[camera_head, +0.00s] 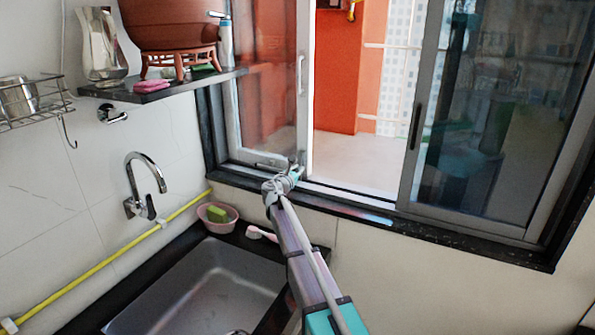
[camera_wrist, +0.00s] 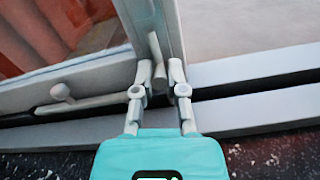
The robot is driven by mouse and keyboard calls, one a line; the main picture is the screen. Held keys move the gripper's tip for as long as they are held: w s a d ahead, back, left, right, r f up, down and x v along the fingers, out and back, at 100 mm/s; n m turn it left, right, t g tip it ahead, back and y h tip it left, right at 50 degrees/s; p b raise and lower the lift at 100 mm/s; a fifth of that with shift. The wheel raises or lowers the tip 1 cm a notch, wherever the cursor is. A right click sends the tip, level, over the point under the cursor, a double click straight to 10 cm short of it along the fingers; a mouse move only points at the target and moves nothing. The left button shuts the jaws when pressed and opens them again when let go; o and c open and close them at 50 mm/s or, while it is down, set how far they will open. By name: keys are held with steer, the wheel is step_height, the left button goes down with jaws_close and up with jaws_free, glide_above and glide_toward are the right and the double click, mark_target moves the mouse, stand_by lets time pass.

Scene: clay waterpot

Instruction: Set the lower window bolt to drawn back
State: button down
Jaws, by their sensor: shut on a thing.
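The lower window bolt (camera_wrist: 88,104) shows in the wrist view as a pale horizontal rod with a round knob, low on the frame of the left window pane. A short grey peg (camera_wrist: 158,73) stands at the frame's corner, between my fingertips; whether it is joined to the rod is hard to tell. My gripper (camera_wrist: 159,90) is shut on this peg, which looks like the bolt's handle. In the head view my gripper (camera_head: 296,168) is at the pane's lower right corner, and my arm comes up from below. The exact contact is hidden.
The left window pane (camera_head: 270,75) and the right pane (camera_head: 490,120) stand with an open gap between them. A sink (camera_head: 205,285), a pink bowl (camera_head: 228,222) with a green sponge and a faucet (camera_head: 140,185) are left of my arm. A shelf (camera_head: 165,90) bears a clay pot (camera_head: 170,25).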

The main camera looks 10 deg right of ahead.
step_height(320, 180, up, 3)
steer(key=p, duration=0.2)
steer(key=shift+f+p, duration=0.2)
steer(key=shift+p, duration=0.1)
steer(key=shift+w+f, duration=0.1)
steer(key=shift+w, duration=0.1)
steer(key=c, duration=0.7)
jaws_free()
steer(key=shift+s+a, duration=0.1)
steer(key=shift+s, duration=0.05)
steer(key=shift+s, duration=0.1)
steer(key=v, duration=1.1)
steer(key=shift+s+a, duration=0.2)
steer(key=shift+s, duration=0.1)
